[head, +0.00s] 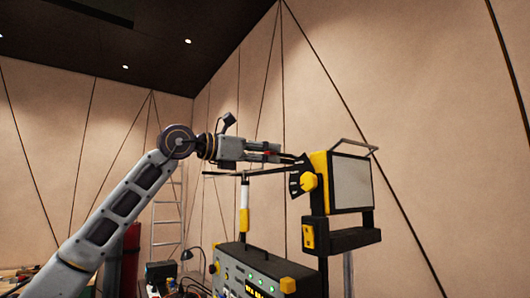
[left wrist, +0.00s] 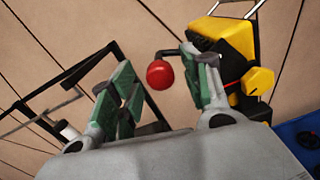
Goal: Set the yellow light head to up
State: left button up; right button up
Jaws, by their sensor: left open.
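The yellow light head (head: 319,164) stands right of centre in the head view, its pale flat panel facing front right and a bar handle on top. A yellow knob (head: 309,181) is on its left side. In the left wrist view the yellow light head (left wrist: 228,38) is at the upper right, partly hidden by a finger. My left gripper (head: 285,154) is open, just left of the light head. In the left wrist view a red ball (left wrist: 160,74) on a bent black rod shows between the green-padded fingertips (left wrist: 158,68); I cannot tell whether they touch it. My right gripper is out of view.
A control box (head: 250,272) with green and yellow buttons stands below. A black and yellow bracket (head: 340,238) carries the light head. A ladder (head: 167,215) and a red cylinder (head: 131,255) stand behind my left arm. The wall area at right is clear.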

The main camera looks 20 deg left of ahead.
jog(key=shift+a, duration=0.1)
pick_arm(q)
jog(key=c, duration=0.3)
grip_shut()
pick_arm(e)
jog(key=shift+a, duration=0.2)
